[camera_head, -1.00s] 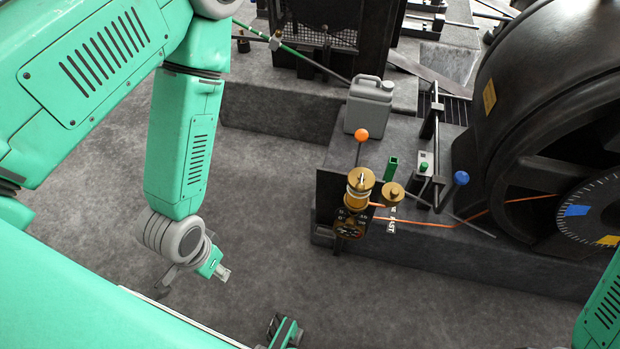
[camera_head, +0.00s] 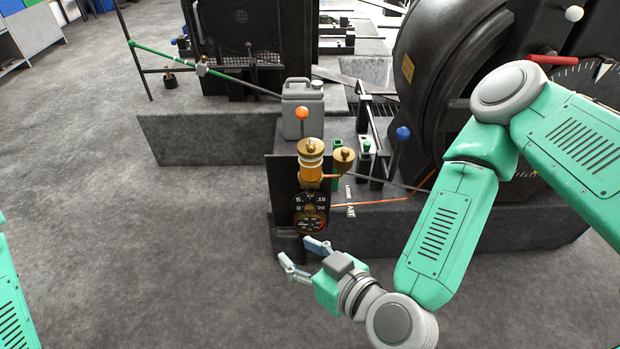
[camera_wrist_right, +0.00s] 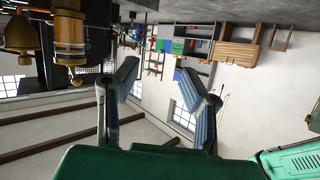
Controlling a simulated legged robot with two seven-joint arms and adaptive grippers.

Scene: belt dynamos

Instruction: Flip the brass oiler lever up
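The brass oiler (camera_head: 311,170) stands on the near end of the dark machine base, with a brass top and an amber middle. In the right wrist view its brass and amber body (camera_wrist_right: 70,32) is at the upper left, in an upside-down picture. Its lever is too small to make out surely. A smaller brass cup (camera_head: 344,159) sits just right of it. My right gripper (camera_head: 303,256) is below the oiler, near the dial plate, apart from the oiler. Its two fingers are spread and empty, also in the right wrist view (camera_wrist_right: 163,92). My left gripper is out of view.
A dial plate (camera_head: 310,218) hangs below the oiler. An orange-knobbed lever (camera_head: 302,114) and a grey can (camera_head: 303,95) stand behind it, a blue-knobbed lever (camera_head: 403,133) to the right. The large black dynamo (camera_head: 440,80) fills the right back. The floor at left is clear.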

